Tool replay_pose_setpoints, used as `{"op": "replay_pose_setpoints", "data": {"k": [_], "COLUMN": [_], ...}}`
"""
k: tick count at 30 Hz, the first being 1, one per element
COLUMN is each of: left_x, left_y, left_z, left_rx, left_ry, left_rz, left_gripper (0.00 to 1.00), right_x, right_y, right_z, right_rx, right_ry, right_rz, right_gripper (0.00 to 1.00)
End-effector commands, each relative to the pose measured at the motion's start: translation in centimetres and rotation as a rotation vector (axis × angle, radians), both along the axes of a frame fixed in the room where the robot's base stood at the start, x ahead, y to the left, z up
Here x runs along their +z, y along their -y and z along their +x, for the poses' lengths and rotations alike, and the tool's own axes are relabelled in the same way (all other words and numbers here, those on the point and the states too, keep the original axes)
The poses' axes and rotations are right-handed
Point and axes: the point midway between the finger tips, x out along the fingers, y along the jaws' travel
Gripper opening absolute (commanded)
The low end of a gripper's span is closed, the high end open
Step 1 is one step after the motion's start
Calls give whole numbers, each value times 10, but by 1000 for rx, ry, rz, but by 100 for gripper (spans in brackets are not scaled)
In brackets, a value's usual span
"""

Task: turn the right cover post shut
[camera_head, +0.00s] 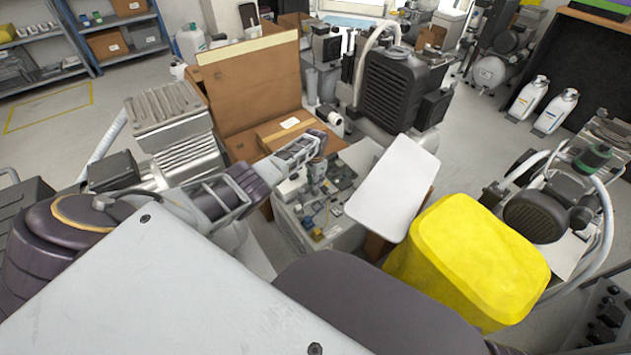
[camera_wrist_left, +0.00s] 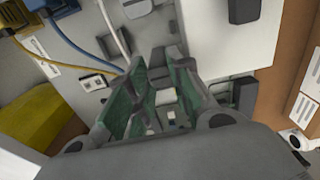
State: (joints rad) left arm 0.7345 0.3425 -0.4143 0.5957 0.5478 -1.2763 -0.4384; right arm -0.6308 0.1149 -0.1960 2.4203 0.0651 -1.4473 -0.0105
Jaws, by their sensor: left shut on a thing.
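An open control box (camera_head: 330,243) with boards and wiring inside stands at the centre of the head view. A white panel (camera_head: 393,187) lies tilted along its right side; a white panel also fills the upper right of the left wrist view (camera_wrist_left: 232,50). My left gripper (camera_head: 316,172) reaches down over the box from the left. In the left wrist view its green-padded fingers (camera_wrist_left: 165,88) close around a small grey post-like piece, taken as the right cover post (camera_wrist_left: 168,54). The fingers hide most of it, and its turn angle cannot be told. My right gripper is not in view.
A cardboard box (camera_head: 250,85) stands open behind the control box. A yellow bin-like object (camera_head: 475,255) is close on the right. Blue and yellow cables (camera_wrist_left: 75,45) run near the fingers. Compressors (camera_head: 395,90) stand behind and at both sides.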

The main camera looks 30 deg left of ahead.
Motion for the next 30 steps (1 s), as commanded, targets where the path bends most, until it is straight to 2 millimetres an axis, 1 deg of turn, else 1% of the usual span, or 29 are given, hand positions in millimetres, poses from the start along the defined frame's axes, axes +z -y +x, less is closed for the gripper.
{"op": "replay_pose_setpoints", "data": {"k": [6, 7, 11, 12, 23, 30], "left_x": [-1, -1, 0, 0, 0, 6], "left_y": [0, 0, 0, 0, 0, 0], "left_z": [0, 0, 0, 0, 0, 0], "left_rx": [0, 0, 0, -1, -1, -1], "left_ry": [-1, -1, 0, 0, 0, 1], "left_rz": [-1, -1, -1, -1, 0, 0], "left_gripper": [0, 24, 40, 43, 43, 43], "right_x": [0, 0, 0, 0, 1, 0], "right_y": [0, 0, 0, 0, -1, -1], "right_z": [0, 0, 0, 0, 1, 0], "right_rx": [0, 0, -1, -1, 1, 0], "right_ry": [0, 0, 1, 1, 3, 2], "right_rz": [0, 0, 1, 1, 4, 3], "right_gripper": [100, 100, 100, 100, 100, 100]}}
